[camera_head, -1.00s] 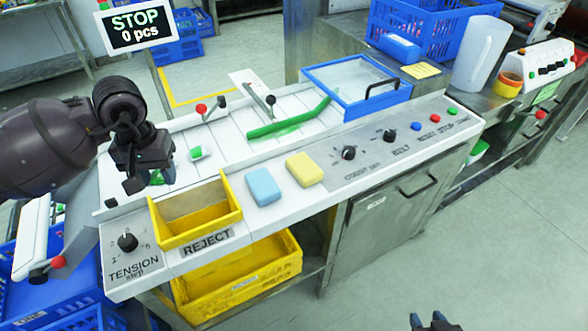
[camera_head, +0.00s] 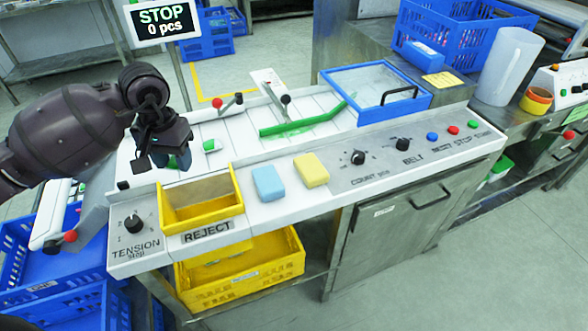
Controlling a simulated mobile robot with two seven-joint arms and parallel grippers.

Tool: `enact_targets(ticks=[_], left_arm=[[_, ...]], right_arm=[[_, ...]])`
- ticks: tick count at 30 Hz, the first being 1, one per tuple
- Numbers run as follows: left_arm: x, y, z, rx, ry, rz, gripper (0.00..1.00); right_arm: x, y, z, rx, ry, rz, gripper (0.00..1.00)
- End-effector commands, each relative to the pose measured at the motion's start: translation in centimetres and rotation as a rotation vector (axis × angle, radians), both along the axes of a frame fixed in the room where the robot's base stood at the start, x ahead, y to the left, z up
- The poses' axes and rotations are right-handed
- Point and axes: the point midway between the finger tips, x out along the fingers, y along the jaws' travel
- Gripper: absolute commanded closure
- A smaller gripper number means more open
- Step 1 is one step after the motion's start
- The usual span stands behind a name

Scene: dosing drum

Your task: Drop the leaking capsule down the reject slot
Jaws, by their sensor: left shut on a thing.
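My left gripper (camera_head: 176,158) is shut on a small, dark greenish thing, mostly hidden by the fingers; I cannot tell for sure that it is the leaking capsule. The gripper is above the white deck, just behind and left of the yellow reject slot (camera_head: 203,222), an open-topped box with a REJECT label on the panel in front. Another green and white capsule (camera_head: 210,146) lies on the white slats to the right of the gripper. My right gripper is out of view.
A yellow crate (camera_head: 243,288) stands under the slot. A blue sponge (camera_head: 269,183) and a yellow sponge (camera_head: 311,170) lie right of it. A red-knobbed lever (camera_head: 218,103), a green guide bar (camera_head: 306,119) and a blue-framed lid (camera_head: 375,90) stand behind.

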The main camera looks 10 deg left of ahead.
Motion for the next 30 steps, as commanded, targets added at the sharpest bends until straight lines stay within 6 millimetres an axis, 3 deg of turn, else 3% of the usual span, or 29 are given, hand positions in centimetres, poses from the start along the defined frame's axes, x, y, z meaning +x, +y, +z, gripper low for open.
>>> enact_targets(ticks=[9, 21, 22, 27, 30], left_arm=[[0.0, 0.0, -2.8, -0.001, 0.002, 0.0, 0.79], [0.0, 0.0, -3.0, 0.001, 0.0, 0.001, 0.79], [0.0, 0.0, -3.0, 0.001, 0.0, 0.001, 0.52], [0.0, 0.0, -3.0, 0.001, 0.0, 0.001, 0.27], [0.0, 0.0, -3.0, 0.001, 0.0, 0.001, 0.27]], right_arm=[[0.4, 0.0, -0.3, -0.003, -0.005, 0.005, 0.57], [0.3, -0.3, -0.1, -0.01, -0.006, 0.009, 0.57], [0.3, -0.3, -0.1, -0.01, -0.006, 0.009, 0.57], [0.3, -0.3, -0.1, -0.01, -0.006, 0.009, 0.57], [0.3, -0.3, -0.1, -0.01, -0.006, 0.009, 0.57]])
